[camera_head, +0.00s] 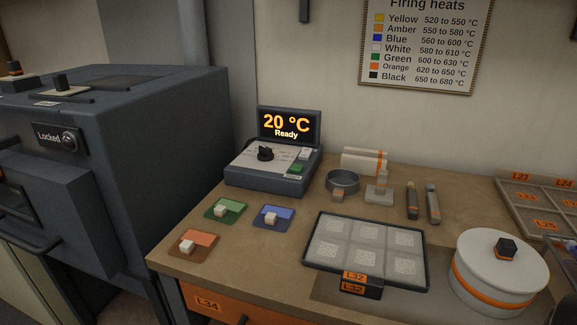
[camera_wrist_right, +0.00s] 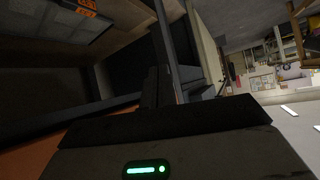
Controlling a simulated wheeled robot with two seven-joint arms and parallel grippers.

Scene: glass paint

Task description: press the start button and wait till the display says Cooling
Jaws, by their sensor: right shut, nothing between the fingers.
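The control box (camera_head: 268,165) stands on the bench next to the kiln, in the head view. Its display (camera_head: 289,127) reads "20 °C" and "Ready". A green button (camera_head: 296,168) is at the front right of its sloped panel, likely the start button; its lettering is too small to read. A black knob (camera_head: 265,153) sits at the panel's left. The kiln (camera_head: 120,140) is at the left, its door marked "Locked". My right gripper (camera_wrist_right: 160,85) shows dark in the wrist view, shut and empty, away from the control box. My left gripper is in neither view.
A dark tray (camera_head: 424,262) with several pale tiles lies at the front of the bench. Green, blue and orange cards hold small white blocks. A round white pot (camera_head: 480,272) and a labelled rack (camera_head: 512,195) are at the right.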

